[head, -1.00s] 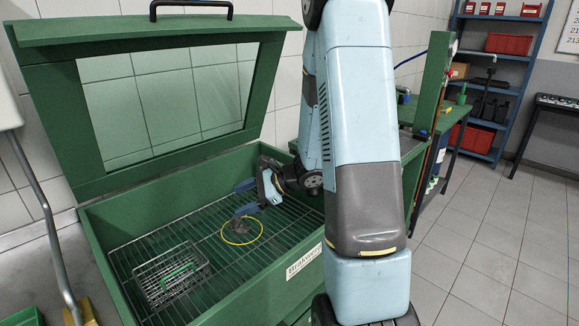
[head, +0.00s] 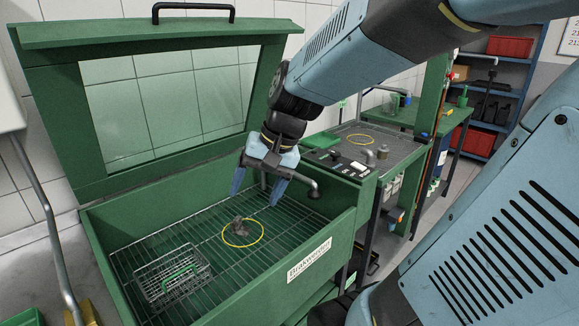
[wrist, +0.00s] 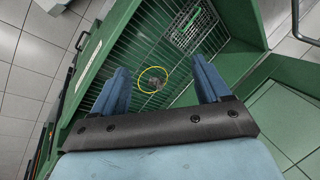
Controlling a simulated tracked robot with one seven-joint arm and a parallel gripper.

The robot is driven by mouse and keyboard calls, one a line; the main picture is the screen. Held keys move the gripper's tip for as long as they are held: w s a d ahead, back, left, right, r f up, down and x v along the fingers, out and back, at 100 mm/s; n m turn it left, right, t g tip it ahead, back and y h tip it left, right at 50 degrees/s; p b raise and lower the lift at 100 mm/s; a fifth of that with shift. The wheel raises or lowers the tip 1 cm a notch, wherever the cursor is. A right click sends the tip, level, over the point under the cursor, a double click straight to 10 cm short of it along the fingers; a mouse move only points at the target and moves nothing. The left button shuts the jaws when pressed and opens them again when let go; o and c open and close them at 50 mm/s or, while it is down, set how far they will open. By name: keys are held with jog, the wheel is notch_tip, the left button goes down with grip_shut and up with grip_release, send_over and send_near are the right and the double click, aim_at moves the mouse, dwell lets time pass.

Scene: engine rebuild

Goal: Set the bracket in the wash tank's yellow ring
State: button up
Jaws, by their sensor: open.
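The bracket (head: 240,226) is a small grey-brown part lying on the wire rack of the green wash tank (head: 330,232). It sits inside the yellow ring (head: 225,237), towards the ring's far side in the head view. In the wrist view the bracket (wrist: 155,84) shows within the yellow ring (wrist: 141,75), ahead of my fingers. My gripper (head: 256,200) is open and empty above the rack, higher than the bracket and apart from it. Its two blue fingers also show spread in the wrist view (wrist: 158,82).
A wire basket (head: 172,277) with a green handle stands on the rack at the left. The tank's lid (head: 45,110) is raised behind.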

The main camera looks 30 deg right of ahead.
jog(key=s+d+r+n+t+h, duration=0.3)
jog(key=s+d+r+n+h, duration=0.1)
jog(key=s+d+r, duration=0.1)
jog(key=shift+s+r, duration=0.2)
jog(key=shift+r, duration=0.25)
jog(key=shift+s, duration=0.15)
dwell(0.4)
